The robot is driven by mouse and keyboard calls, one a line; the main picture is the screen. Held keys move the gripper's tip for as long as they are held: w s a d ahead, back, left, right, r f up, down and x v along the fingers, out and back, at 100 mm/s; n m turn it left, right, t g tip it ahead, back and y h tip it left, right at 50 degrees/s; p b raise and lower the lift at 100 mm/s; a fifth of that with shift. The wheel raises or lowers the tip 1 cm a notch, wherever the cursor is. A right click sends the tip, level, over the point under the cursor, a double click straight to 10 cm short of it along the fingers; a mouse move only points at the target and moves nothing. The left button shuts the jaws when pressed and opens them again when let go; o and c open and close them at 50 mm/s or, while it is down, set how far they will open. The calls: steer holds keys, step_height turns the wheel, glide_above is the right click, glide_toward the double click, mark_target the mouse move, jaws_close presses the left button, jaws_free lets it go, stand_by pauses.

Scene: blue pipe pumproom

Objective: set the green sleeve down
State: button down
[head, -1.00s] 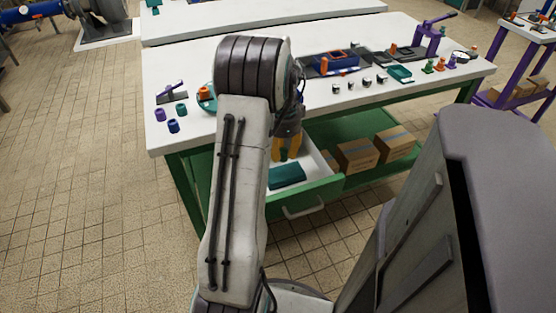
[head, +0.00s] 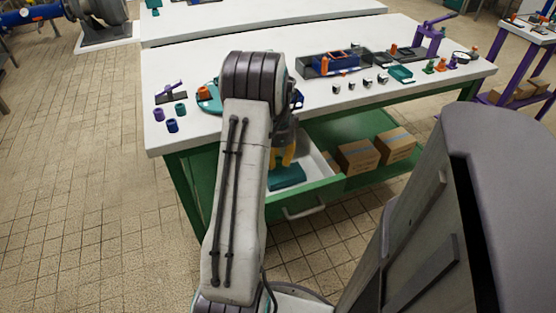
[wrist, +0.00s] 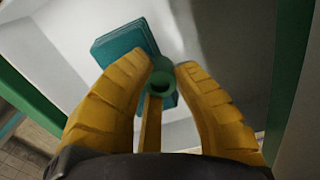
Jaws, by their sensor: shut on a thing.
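My gripper (wrist: 163,78) has yellow fingers and is shut on the green sleeve (wrist: 162,77), a small ring-like piece between the fingertips in the wrist view. In the head view my gripper (head: 283,158) points down into the open white drawer (head: 326,171) under the table; the arm hides much of it, and I cannot make out the held sleeve there. A flat teal block (wrist: 125,45) lies in the drawer beyond the fingertips; it also shows in the head view (head: 287,177). I cannot tell whether the sleeve touches the drawer floor or the block.
The white worktop (head: 230,140) above carries a teal sleeve (head: 180,109), blue and purple sleeves, a teal round dish (head: 208,96) and a dark tray (head: 313,66). Cardboard boxes (head: 357,156) stand on the green shelf right of the drawer. Bare drawer floor shows around the block.

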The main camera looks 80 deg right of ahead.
mark_target(278, 159)
steer(key=shift+f, duration=0.1)
steer(key=c, duration=1.4)
jaws_free()
step_height(278, 159, up, 12)
steer(key=p, duration=0.3)
